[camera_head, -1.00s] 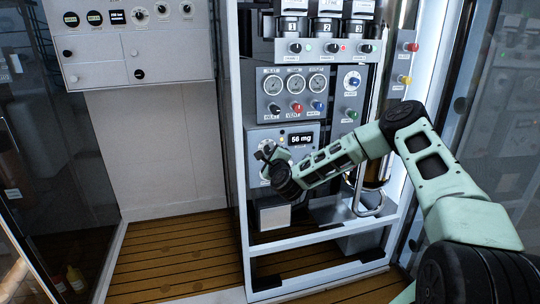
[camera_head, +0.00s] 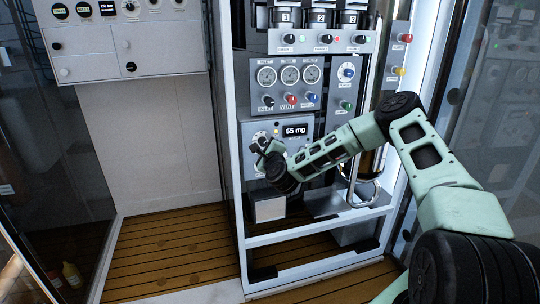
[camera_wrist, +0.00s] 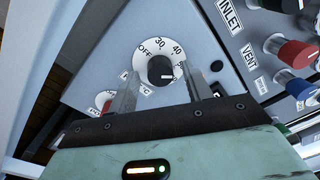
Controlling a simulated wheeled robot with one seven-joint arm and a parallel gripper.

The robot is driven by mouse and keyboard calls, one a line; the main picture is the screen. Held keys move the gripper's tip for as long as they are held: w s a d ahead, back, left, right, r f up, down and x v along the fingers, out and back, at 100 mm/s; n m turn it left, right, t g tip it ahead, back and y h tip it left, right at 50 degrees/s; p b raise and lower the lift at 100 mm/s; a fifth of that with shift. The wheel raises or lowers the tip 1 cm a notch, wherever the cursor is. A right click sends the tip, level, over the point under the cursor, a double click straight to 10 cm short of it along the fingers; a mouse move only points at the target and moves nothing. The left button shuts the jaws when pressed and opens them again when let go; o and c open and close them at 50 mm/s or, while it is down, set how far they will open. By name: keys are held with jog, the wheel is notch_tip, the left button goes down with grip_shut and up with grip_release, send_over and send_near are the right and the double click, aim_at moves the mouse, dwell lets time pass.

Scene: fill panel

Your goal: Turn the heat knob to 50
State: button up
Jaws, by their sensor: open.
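The heat knob (camera_wrist: 161,69) is a black knob on a white dial marked OFF, 30 and 40. A further number starting with 5 is partly covered by my right finger. The knob's white mark points right and slightly down, towards that finger. My gripper (camera_wrist: 164,88) is open, with one finger on each side of the dial; whether either touches the knob I cannot tell. In the head view my gripper (camera_head: 266,147) is at the left of the grey panel (camera_head: 303,168), largely covering the dial.
Above are gauges with the inlet, vent (camera_head: 291,99) and blue knobs. A box (camera_head: 268,207) juts out below my gripper.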

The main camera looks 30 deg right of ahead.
jog(key=v, duration=1.7)
jog(key=shift+w, duration=0.1)
